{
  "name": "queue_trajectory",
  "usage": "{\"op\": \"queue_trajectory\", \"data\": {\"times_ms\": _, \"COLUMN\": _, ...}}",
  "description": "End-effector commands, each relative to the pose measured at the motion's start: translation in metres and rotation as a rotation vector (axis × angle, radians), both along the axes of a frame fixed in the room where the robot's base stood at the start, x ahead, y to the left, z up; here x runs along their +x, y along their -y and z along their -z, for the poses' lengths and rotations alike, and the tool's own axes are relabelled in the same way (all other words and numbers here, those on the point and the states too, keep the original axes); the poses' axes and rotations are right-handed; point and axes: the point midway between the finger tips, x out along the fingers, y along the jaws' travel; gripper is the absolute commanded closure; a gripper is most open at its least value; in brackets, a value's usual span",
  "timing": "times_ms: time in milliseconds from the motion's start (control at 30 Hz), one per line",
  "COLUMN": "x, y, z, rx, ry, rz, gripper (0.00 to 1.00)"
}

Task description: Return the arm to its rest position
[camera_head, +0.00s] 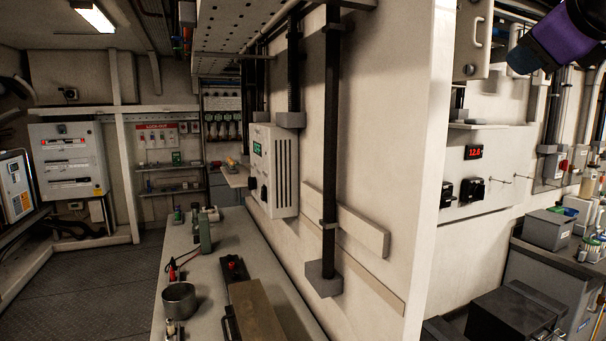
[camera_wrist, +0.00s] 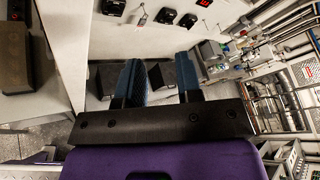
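My gripper (camera_wrist: 158,80) shows in the wrist view with its two blue fingers well apart and nothing held between them. Its dark crossbar and purple body fill the bottom of that view. In the head view, a purple and dark part of my arm (camera_head: 565,38) is at the top right corner, raised high and clear of the wall and benches.
A long bench (camera_head: 212,262) holds a metal pot (camera_head: 179,300) and a brown block (camera_head: 255,312). A white wall panel (camera_head: 432,170) stands mid-view. Black boxes (camera_head: 510,315) and a grey bin (camera_head: 548,229) are at right. The floor (camera_head: 95,285) at left is clear.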

Motion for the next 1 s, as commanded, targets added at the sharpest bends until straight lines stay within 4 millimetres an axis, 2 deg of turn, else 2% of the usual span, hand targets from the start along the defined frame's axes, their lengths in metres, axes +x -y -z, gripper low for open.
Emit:
{"op": "queue_trajectory", "data": {"times_ms": 267, "x": -0.028, "y": -0.009, "z": 0.093, "rx": -0.628, "ry": -0.283, "rz": -0.367, "gripper": 0.67}}
{"op": "queue_trajectory", "data": {"times_ms": 600, "x": -0.077, "y": -0.009, "z": 0.203, "rx": -1.396, "ry": -0.488, "rz": -1.025, "gripper": 0.67}}
{"op": "queue_trajectory", "data": {"times_ms": 800, "x": -0.105, "y": -0.003, "z": 0.250, "rx": -1.737, "ry": -0.498, "rz": -1.405, "gripper": 0.67}}
{"op": "queue_trajectory", "data": {"times_ms": 1000, "x": -0.118, "y": 0.001, "z": 0.270, "rx": -1.883, "ry": -0.479, "rz": -1.591, "gripper": 0.67}}
